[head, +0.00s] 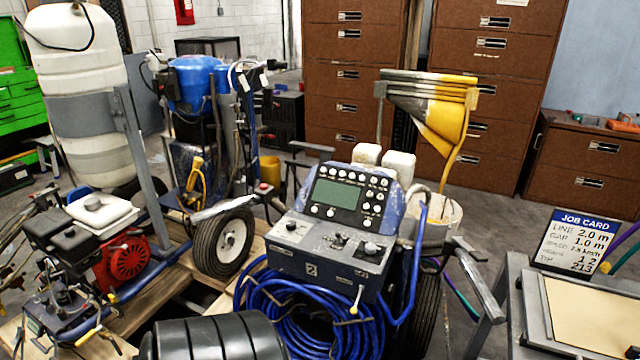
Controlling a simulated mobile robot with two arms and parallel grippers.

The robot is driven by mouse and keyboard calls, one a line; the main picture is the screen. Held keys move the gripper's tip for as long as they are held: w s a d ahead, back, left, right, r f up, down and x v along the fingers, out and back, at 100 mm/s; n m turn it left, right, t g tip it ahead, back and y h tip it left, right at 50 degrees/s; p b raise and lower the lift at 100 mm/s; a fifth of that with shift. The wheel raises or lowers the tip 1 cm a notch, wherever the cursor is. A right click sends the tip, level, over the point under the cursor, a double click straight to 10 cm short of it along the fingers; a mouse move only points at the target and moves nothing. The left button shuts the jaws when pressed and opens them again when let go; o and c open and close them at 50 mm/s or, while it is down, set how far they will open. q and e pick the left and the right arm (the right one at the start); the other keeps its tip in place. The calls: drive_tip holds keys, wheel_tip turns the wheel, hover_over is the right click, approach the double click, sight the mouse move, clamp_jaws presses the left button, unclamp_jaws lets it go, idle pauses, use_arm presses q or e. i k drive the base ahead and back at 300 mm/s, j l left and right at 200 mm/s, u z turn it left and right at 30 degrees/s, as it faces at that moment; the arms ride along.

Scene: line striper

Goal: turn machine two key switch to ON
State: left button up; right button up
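Machine two (318,265) stands at the middle of the head view, with a "2" plate on its grey front box. Its upper panel has a greenish display (337,194) and several white knobs. A lever (356,300) sticks out of the box front. Neither of my grippers is in view.
A coiled blue hose (300,310) hangs below the box. The machine's handlebars (478,280) flank it. Another machine with a red engine (125,258) stands at left. A job card (578,243) stands by a grey table (530,310) at right. Brown drawer cabinets (350,90) stand behind.

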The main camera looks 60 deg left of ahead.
sight(370, 248)
drive_tip(key=i+l+u, duration=0.1)
drive_tip(key=u, duration=1.7)
drive_tip(key=i+l, duration=0.05)
drive_tip(key=l, duration=0.05)
